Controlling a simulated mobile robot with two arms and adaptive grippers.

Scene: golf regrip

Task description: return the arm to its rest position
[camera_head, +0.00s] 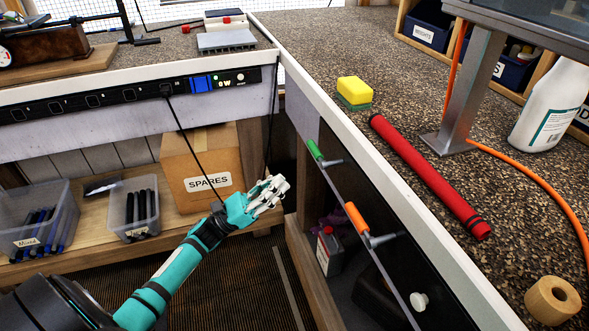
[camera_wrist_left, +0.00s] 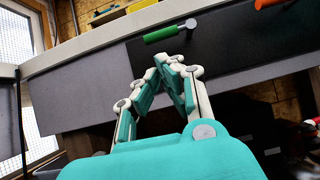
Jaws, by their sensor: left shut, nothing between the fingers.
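My left arm, teal with black bands, comes in from the lower left in the head view. Its gripper (camera_head: 270,190) is shut and empty. It hangs in the open space in front of the bench, below the counter edge and in front of the SPARES box (camera_head: 203,165). In the left wrist view the gripper (camera_wrist_left: 166,62) has its fingertips together, with the dark panel and the green handle (camera_wrist_left: 161,34) beyond them. My right gripper is in neither view.
Bins (camera_head: 134,208) stand on the low shelf at left.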

